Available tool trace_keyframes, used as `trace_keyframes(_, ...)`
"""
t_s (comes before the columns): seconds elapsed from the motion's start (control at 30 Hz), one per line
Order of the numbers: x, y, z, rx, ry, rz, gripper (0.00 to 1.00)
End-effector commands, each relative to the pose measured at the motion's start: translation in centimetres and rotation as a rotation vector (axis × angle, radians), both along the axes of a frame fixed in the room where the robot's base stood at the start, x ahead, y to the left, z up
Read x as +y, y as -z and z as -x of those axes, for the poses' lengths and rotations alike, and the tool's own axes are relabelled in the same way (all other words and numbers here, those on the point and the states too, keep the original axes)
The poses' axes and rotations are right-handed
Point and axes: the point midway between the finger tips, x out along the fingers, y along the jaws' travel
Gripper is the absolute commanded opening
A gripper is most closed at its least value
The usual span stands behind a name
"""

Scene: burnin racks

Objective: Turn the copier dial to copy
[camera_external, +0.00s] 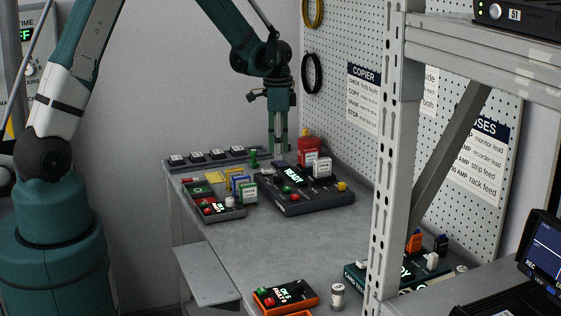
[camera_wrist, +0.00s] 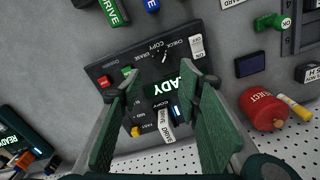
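The copier (camera_external: 312,201) is a dark box on the grey bench with a lit READY screen. In the wrist view the copier (camera_wrist: 103,72) lies under my fingers, its screen (camera_wrist: 160,90) partly framed between them. The words COPY, CHECK and ERASE are printed around a dark dial (camera_wrist: 165,58) with a small pale mark; which word it points at is too small to tell. My gripper (camera_wrist: 168,80) is open and empty, with a green pad on each side. In the external view my gripper (camera_external: 278,150) points down at the copier's far side; contact cannot be told.
An orange-edged box (camera_external: 286,297) and a small jar (camera_external: 338,296) are at the front. A metal rack post (camera_external: 385,170) stands at right. The middle bench is clear.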

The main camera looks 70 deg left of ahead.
Motion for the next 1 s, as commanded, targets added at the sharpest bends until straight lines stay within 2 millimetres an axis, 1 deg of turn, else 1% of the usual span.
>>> trace_keyframes(0.17, 0.5, 0.5, -0.1, 0.007, 0.004, 0.003, 0.35)
trace_keyframes(0.67, 0.4, 0.9, -0.1, 0.007, 0.005, 0.003, 0.35)
trace_keyframes(0.87, 0.4, 2.0, -0.1, 0.007, 0.005, 0.003, 0.35)
trace_keyframes(1.0, 0.4, 3.3, -0.1, 0.007, 0.005, 0.003, 0.35)
